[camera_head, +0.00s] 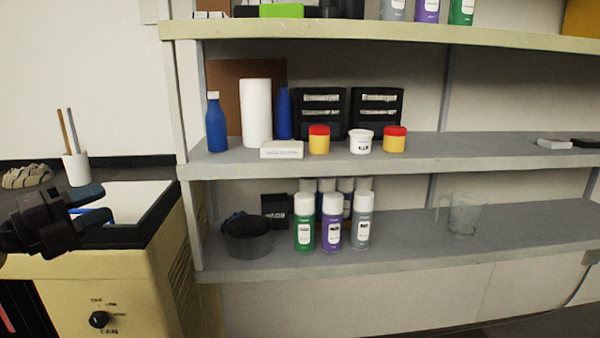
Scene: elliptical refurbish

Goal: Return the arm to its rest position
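My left gripper (103,202) is at the left edge of the head view, in front of the beige cabinet with the fan knob. Its two dark fingers point right and stand apart, with a gap between them. A small blue thing (92,217) shows behind the fingers over the white surface; I cannot tell what it is, and it does not look gripped. My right gripper is not in view.
The beige cabinet (120,275) stands at the lower left, with a white cup (76,168) behind it. A grey shelf unit (400,150) fills the middle and right. It holds spray cans (332,222), a black bucket (248,238) and a clear beaker (464,214).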

